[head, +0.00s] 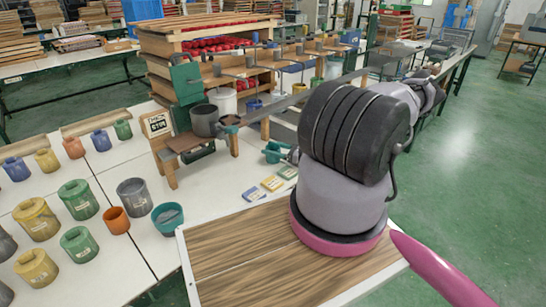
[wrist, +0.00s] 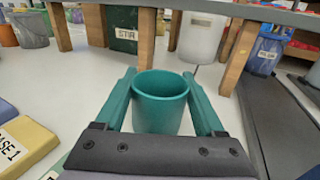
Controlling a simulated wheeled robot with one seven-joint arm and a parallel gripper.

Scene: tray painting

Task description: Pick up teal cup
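The teal cup (wrist: 160,112) stands upright on the white table in the wrist view, with its open top visible. My gripper (wrist: 159,75) has its two teal fingers on either side of the cup, with the fingertips close by its rim. White table shows between the lower cup walls and the fingers, so it looks open; whether the tips touch the rim is hard to tell. In the head view the cup (head: 272,152) shows small at the end of my arm, and my wrist hides most of the gripper.
A wooden stand (head: 168,167) is just beyond the cup, with a grey bucket (head: 205,121) on top. Flat labelled blocks (head: 273,184) lie nearby. Another teal cup (head: 168,218) and several coloured cups stand to the left. A wood-topped tray (head: 230,255) is below my arm.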

